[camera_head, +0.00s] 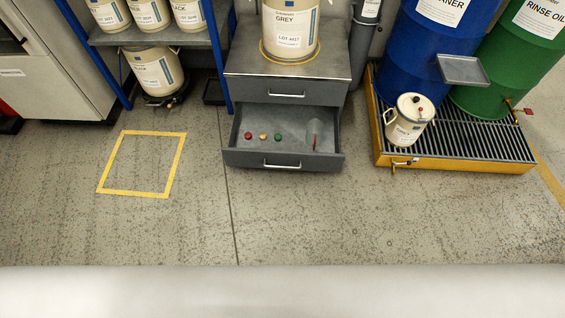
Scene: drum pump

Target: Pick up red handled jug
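A small clear jug (314,130) with a thin red part, which looks like its handle, is in the right side of an open drawer (235,157). It is small in the view, and I cannot tell for sure whether it stands upright. The drawer is the lower one of a grey cabinet (243,92). Neither of my grippers is in view.
In the drawer lie a red cap (248,135), a yellowish cap (263,136) and a green cap (278,137). A GREY pail (290,20) stands on the cabinet. Right, a yellow-edged grate (460,166) bears drums and a cream can (409,119). The floor in front is clear.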

